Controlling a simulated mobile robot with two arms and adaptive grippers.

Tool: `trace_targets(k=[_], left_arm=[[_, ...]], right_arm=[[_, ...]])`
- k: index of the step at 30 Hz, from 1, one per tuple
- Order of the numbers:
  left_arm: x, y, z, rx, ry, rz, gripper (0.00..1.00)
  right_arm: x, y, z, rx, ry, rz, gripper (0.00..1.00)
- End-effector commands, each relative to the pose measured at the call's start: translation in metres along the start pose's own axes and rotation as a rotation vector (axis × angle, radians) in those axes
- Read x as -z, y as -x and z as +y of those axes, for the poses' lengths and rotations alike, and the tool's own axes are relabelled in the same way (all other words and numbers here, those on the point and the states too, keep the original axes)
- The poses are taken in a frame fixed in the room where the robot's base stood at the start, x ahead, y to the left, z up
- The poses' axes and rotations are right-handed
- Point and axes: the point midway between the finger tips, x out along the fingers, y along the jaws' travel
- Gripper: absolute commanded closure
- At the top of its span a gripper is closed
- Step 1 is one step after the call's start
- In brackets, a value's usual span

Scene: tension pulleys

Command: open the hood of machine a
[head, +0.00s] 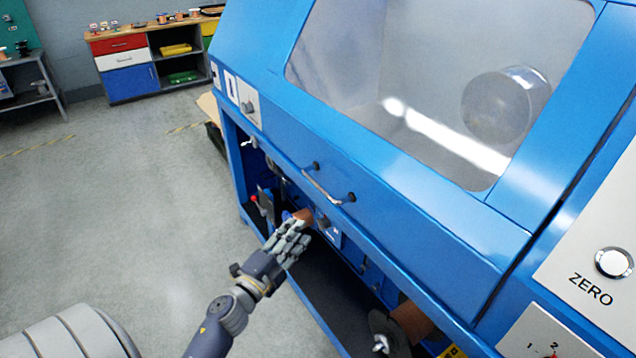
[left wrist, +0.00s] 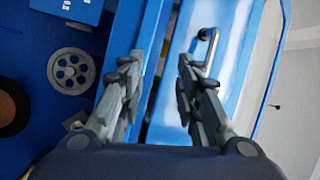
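The blue machine's hood (head: 400,190) fills the upper right of the head view, with a clear window, and looks closed. Its metal handle (head: 322,188) sits on the lower front edge between two black mounts. My left gripper (head: 296,232) is below and a little left of the handle in the head view, apart from it in that picture. In the left wrist view the two fingers (left wrist: 157,85) are spread with nothing between them. The handle (left wrist: 209,48) shows there just beyond the right fingertip; whether they touch is unclear. My right gripper is not in view.
A control panel with a ZERO button (head: 613,263) is at the right. Below the hood is an open bay with a copper-coloured spool (head: 410,322). A cabinet with coloured drawers (head: 128,66) stands at the back left. The floor (head: 130,190) at left is clear.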

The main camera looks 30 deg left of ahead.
Motion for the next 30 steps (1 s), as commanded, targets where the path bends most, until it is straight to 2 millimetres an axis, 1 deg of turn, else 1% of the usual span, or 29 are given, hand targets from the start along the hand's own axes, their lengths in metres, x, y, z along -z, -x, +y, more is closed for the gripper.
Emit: trace_targets(k=[1,3,6,7,11,18,22,27,30], left_arm=[[0.005,-0.001,-0.025,0.038,-0.057,0.021,0.69],[0.011,-0.001,-0.048,0.072,-0.117,0.041,0.69],[0.016,-0.002,-0.064,0.097,-0.163,0.056,0.69],[0.017,-0.004,-0.067,0.101,-0.169,0.058,0.69],[0.018,-0.018,-0.071,0.104,-0.172,0.059,0.69],[0.021,-0.063,-0.076,0.104,-0.170,0.058,0.69],[0.022,-0.084,-0.077,0.103,-0.169,0.058,0.69],[0.023,-0.102,-0.077,0.102,-0.169,0.057,0.69],[0.023,-0.106,-0.076,0.100,-0.169,0.057,0.69]], right_arm=[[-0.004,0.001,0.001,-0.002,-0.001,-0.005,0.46],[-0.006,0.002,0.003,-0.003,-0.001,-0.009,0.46],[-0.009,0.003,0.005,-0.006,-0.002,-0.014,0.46],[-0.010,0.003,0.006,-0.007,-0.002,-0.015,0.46],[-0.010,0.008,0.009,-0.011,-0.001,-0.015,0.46],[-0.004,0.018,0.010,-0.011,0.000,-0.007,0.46],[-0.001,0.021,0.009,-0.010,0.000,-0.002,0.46],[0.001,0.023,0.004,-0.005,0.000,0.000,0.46],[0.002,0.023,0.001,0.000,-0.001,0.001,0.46]])
